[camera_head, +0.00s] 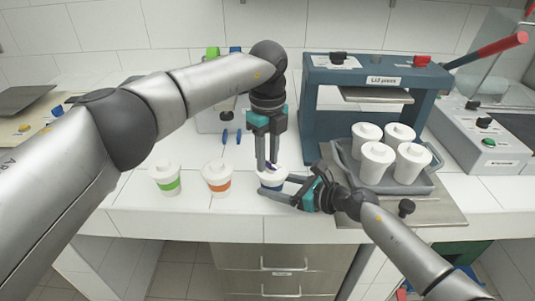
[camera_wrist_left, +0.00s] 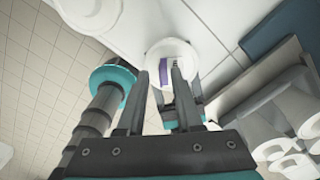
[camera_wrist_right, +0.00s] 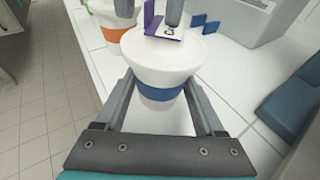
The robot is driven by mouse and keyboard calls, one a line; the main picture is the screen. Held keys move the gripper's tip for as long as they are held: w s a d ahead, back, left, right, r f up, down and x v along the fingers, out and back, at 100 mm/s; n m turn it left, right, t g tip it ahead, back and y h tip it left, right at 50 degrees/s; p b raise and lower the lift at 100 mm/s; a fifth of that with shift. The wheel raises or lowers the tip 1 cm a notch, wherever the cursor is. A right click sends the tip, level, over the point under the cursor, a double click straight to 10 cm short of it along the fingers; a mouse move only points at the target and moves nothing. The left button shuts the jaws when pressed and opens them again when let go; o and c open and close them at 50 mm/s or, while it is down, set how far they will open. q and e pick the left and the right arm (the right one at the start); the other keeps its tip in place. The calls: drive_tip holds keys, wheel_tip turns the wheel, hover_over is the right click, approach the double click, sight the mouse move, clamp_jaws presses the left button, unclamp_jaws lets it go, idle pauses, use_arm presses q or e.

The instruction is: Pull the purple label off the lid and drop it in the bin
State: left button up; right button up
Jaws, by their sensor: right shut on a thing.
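A white cup with a blue band and white lid (camera_head: 272,177) stands near the counter's front edge; its band (camera_wrist_right: 160,92) shows clearly in the right wrist view. A purple label (camera_wrist_right: 150,18) is on the lid, one part flat and another sticking up; it also shows in the left wrist view (camera_wrist_left: 164,69). My right gripper (camera_head: 276,186) is shut around the cup at its sides. My left gripper (camera_head: 267,167) points down over the lid, fingers apart on either side of the label. I cannot tell whether a finger touches the label.
Cups with orange (camera_head: 217,186) and green (camera_head: 168,187) bands stand to the left. A grey tray (camera_head: 421,190) with several white cups and a blue lid press (camera_head: 318,118) stand to the right. Two small blue pieces (camera_head: 231,136) lie behind the cups.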

sight(267, 161)
use_arm(q)
clamp_jaws()
drive_tip(key=shift+r, duration=0.2)
idle(2.3)
drive_tip(key=shift+r, duration=2.4)
use_arm(e)
drive_tip(key=o, duration=1)
drive_tip(key=shift+c, duration=0.2)
drive_tip(key=v, duration=1.2)
